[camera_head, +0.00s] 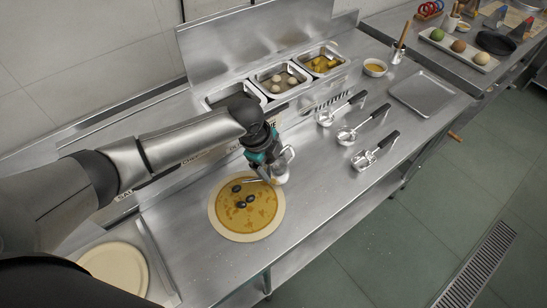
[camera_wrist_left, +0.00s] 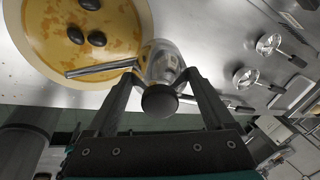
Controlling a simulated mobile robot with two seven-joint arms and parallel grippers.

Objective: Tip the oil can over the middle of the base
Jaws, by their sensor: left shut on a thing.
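My left gripper (camera_head: 272,164) is shut on the oil can (camera_head: 282,168), a small clear and metallic vessel with a thin spout. The can is at the upper right edge of the base, and its spout points left over the base. The base (camera_head: 264,212) is a round dough disc on the counter, with yellow-brown sauce and a few black olives (camera_head: 241,204). In the left wrist view the can (camera_wrist_left: 163,62) sits between my left gripper's fingers (camera_wrist_left: 160,84), with the spout (camera_wrist_left: 100,68) across the base (camera_wrist_left: 38,35). I cannot tell how far the can tilts. My right gripper is out of view.
Several metal ladles (camera_head: 346,135) lie right of the base, with a flat tray (camera_head: 421,94) beyond. Topping bins (camera_head: 278,80) line the back. A plain dough disc (camera_head: 115,266) lies at lower left. The counter between base and ladles is clear.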

